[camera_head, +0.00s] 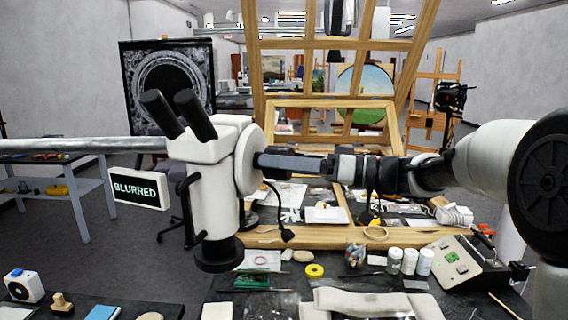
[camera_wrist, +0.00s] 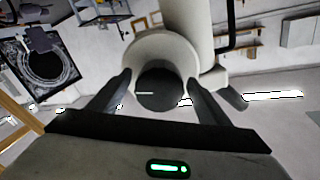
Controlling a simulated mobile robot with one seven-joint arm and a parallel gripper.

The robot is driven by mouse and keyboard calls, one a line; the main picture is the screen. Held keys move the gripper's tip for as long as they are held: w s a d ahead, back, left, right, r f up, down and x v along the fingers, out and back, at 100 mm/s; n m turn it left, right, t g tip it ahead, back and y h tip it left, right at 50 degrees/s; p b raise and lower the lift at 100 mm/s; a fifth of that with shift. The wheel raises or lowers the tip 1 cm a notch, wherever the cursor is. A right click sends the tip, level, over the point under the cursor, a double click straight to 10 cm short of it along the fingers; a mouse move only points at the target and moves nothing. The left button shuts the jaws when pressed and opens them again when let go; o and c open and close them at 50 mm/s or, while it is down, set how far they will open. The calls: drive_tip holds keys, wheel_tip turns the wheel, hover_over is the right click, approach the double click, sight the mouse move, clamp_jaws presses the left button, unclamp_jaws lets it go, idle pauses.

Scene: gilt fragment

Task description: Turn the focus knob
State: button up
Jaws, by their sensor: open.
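A white stereo microscope (camera_head: 212,175) with two black eyepieces hangs at the left of the head view, on a grey horizontal boom. A sign reading "BLURRED" (camera_head: 137,188) sits at its left. My open gripper (camera_wrist: 158,78) has one dark finger on each side of the knob. I cannot tell whether the fingers touch it.
Below lies a dark worktop with white jars (camera_head: 409,262), a yellow tape roll (camera_head: 315,271) and a grey box with green buttons (camera_head: 457,262). A wooden easel frame (camera_head: 330,105) stands behind my arm. A black cable hangs beside the microscope.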

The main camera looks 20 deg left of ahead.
drive_tip(key=c, duration=1.1)
drive_tip(key=shift+o, duration=0.2)
drive_tip(key=shift+m+b, duration=0.8)
drive_tip(key=shift+m, duration=0.2)
drive_tip(key=shift+m+b, duration=0.5)
drive_tip(key=shift+m, duration=1.4)
drive_tip(key=o, duration=1.1)
drive_tip(key=shift+c, duration=0.2)
